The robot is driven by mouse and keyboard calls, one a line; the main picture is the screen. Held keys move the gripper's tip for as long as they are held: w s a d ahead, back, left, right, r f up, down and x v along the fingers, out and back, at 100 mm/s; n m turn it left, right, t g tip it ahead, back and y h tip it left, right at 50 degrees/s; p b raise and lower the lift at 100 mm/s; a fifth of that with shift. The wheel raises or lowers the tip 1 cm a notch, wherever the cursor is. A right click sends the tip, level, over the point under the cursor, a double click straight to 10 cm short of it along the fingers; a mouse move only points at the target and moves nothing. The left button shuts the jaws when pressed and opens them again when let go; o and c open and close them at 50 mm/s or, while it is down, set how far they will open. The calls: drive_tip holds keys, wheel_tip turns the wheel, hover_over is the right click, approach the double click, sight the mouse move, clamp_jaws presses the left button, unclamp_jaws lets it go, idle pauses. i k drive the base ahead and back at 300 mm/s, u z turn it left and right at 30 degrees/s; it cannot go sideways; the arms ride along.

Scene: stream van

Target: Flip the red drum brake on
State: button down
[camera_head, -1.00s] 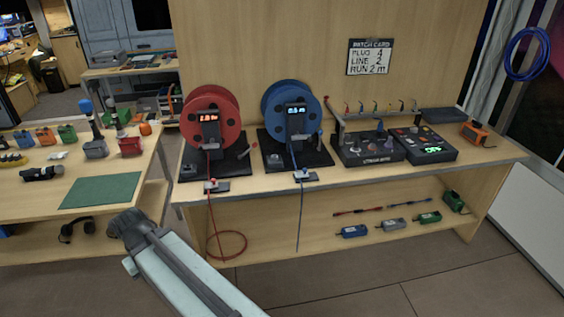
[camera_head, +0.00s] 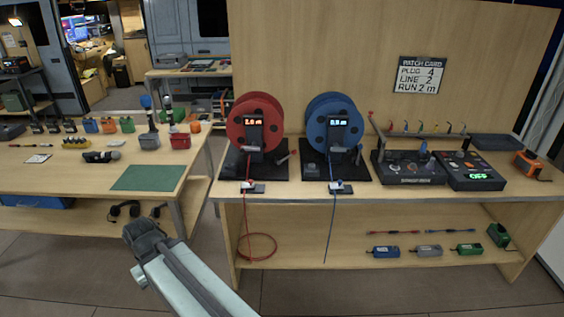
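The red drum (camera_head: 256,118) stands upright on a black base (camera_head: 240,172) on the bench, left of the blue drum. A dark post with a lit display (camera_head: 253,123) stands in front of it. A small light lever with a red tip (camera_head: 284,159) sits at the base's right side; it may be the brake, but its setting is too small to tell. A red cable runs down from the drum through a small clamp (camera_head: 250,187). My gripper (camera_head: 143,232) is at the arm's dark end, low and left of the red drum, well apart from it. Its fingers cannot be made out.
The blue drum (camera_head: 331,117) stands close on the right. Farther right are a mixer (camera_head: 408,172) and a box reading OFF (camera_head: 473,177). The left table (camera_head: 85,197) holds a green mat (camera_head: 149,177). Open floor lies in front of the bench.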

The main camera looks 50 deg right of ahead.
sight(294, 153)
drive_tip(key=u, duration=0.25)
drive_tip(key=i, duration=1)
